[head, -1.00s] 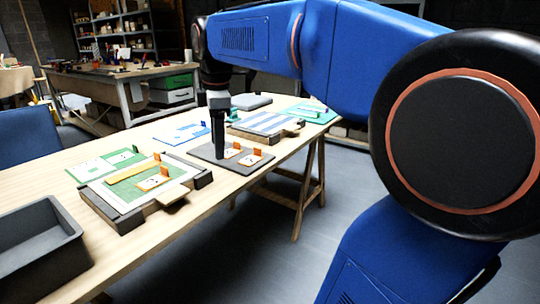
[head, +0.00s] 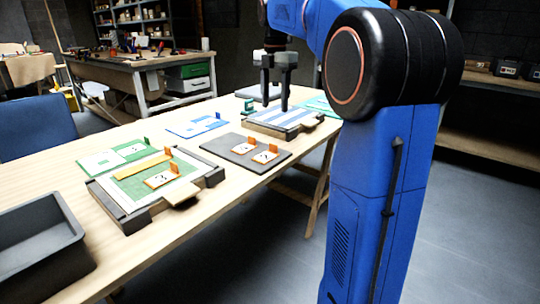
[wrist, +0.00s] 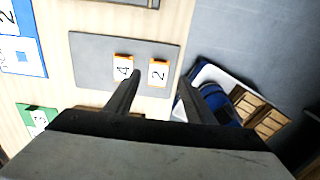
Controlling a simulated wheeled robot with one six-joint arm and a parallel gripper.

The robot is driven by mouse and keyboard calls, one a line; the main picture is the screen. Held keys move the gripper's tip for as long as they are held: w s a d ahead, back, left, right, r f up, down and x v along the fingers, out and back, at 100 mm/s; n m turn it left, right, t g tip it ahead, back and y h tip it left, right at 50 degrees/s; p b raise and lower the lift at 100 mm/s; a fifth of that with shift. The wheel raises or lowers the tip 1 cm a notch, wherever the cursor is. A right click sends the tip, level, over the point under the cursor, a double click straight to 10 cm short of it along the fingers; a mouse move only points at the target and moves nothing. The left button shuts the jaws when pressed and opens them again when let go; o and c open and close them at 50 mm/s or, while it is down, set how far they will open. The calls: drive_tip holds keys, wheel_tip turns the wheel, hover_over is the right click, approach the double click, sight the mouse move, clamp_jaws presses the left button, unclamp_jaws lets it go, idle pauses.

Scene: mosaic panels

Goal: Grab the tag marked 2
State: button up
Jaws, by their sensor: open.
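The tag marked 2 (wrist: 158,73) is a white tile with orange trim. It lies flat on a dark grey board (wrist: 90,70), right of a similar tag marked 4 (wrist: 123,67). In the head view the two tags lie on the grey board (head: 216,146); their numbers are too small to read there. The nearer one (head: 265,157) appears to be the 2. My gripper (head: 275,105) is open and empty, raised above the table. In the wrist view its fingers (wrist: 158,98) spread on both sides of the tags' lower area, and the left finger's tip reaches near tag 4.
A framed green panel (head: 128,190) with another orange-trimmed tag (head: 162,179) sits nearer. Beyond the grey board is a blue-striped panel (head: 284,119). A blue-and-white panel (head: 197,125) and a green-and-white panel (head: 117,154) lie behind. A grey bin (head: 35,240) stands at left.

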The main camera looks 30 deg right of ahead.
approach(266, 153)
drive_tip(key=d, duration=0.3)
drive_tip(key=shift+s+a+f, duration=0.15)
drive_tip(key=shift+f, duration=1.25)
drive_tip(key=shift+s+a+f, duration=0.1)
drive_tip(key=shift+s+f, duration=0.05)
drive_tip(key=shift+f, duration=1.2)
drive_tip(key=c, duration=1.1)
